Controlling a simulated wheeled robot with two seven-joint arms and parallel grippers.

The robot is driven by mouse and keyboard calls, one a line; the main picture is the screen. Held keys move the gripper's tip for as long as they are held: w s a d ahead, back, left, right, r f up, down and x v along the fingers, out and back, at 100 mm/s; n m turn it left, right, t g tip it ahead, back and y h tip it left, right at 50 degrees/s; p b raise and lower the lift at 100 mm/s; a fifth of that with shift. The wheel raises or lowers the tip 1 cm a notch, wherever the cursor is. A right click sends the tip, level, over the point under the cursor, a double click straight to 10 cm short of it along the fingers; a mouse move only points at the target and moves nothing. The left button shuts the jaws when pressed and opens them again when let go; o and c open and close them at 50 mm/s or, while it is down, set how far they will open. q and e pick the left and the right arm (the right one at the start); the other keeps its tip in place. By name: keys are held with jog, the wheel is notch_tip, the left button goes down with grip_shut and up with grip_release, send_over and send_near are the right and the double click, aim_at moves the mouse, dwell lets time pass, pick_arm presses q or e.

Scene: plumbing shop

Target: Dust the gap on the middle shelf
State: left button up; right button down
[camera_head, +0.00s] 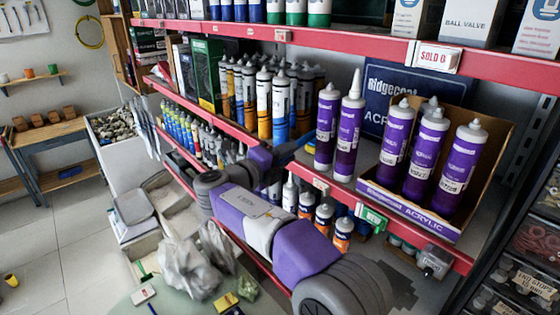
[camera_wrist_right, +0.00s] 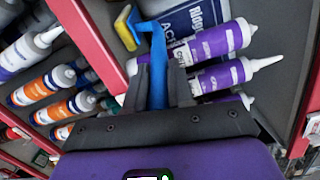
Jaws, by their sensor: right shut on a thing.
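My right gripper (camera_head: 276,157) reaches over the middle shelf (camera_head: 300,172), at the stretch between the blue-and-white tubes and two standing purple tubes (camera_head: 346,135). In the right wrist view my right gripper (camera_wrist_right: 157,88) is shut on the handle of a blue duster (camera_wrist_right: 157,62) with a yellow head (camera_wrist_right: 127,28). The head is close to the Ridgecoat sign (camera_wrist_right: 192,20) and left of the purple tubes (camera_wrist_right: 222,42). My left gripper is not in view.
Orange, yellow and blue tubes (camera_head: 264,95) stand left of the gripper. An open carton of purple tubes (camera_head: 410,205) stands to the right. The upper shelf's red edge (camera_head: 300,37) runs above, and orange-labelled tubes (camera_head: 324,217) stand below.

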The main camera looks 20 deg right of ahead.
jog(key=shift+p+v, duration=0.6)
jog(key=shift+v, duration=0.2)
jog(key=shift+p+v, duration=0.6)
jog(key=shift+v, duration=0.2)
jog(key=shift+w+a+r+p, duration=0.15)
jog(key=shift+r+p, duration=0.15)
jog(key=shift+r, duration=0.35)
jog(key=shift+w+d+r+p, duration=0.1)
jog(key=shift+r+p, duration=0.15)
jog(key=shift+r, duration=0.4)
jog(key=v, duration=1)
jog(key=shift+w+a+f, duration=0.15)
jog(key=shift+w+a, duration=0.05)
jog(key=shift+w, duration=0.2)
jog(key=shift+d, duration=0.1)
